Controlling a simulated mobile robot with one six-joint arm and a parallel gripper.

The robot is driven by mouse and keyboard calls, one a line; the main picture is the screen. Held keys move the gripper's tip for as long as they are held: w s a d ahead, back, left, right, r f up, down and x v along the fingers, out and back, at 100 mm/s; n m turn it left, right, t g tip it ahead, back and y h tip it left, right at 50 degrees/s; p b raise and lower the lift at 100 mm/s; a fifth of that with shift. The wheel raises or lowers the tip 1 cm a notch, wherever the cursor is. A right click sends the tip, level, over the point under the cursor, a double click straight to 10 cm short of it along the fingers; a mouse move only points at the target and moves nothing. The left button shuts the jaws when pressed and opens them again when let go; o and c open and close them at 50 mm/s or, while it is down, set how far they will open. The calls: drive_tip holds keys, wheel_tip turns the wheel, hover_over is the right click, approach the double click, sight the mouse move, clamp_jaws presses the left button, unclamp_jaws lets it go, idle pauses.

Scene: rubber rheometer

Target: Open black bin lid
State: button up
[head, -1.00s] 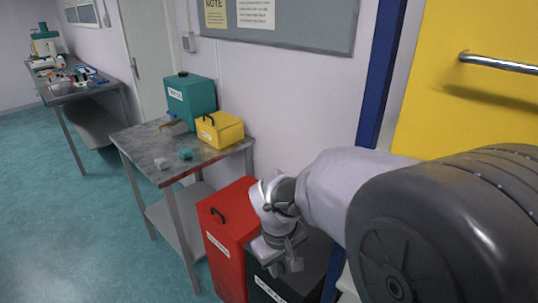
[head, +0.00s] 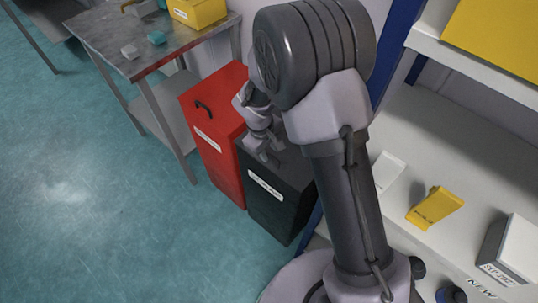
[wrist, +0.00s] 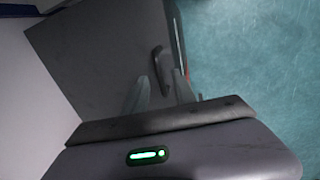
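The black bin (head: 277,203) stands on the floor beside the red bin, with a white label on its front. Its lid (wrist: 95,60) looks shut and fills much of the wrist view. A dark lid handle (wrist: 161,70) lies just beyond and between my fingertips in that view; contact cannot be told. My gripper (wrist: 160,92) has its two fingers apart with nothing held. In the head view my gripper (head: 268,153) is low over the front part of the black bin's top, and my arm hides the back of the lid.
The red bin (head: 217,150) with a black handle stands close on the left. A metal table (head: 150,48) is behind it. The floor (head: 90,180) in front is clear.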

drive_tip(key=shift+w+d+f, duration=0.1)
drive_tip(key=shift+f, duration=0.55)
drive_tip(key=shift+c, duration=0.2)
clamp_jaws()
idle(0.8)
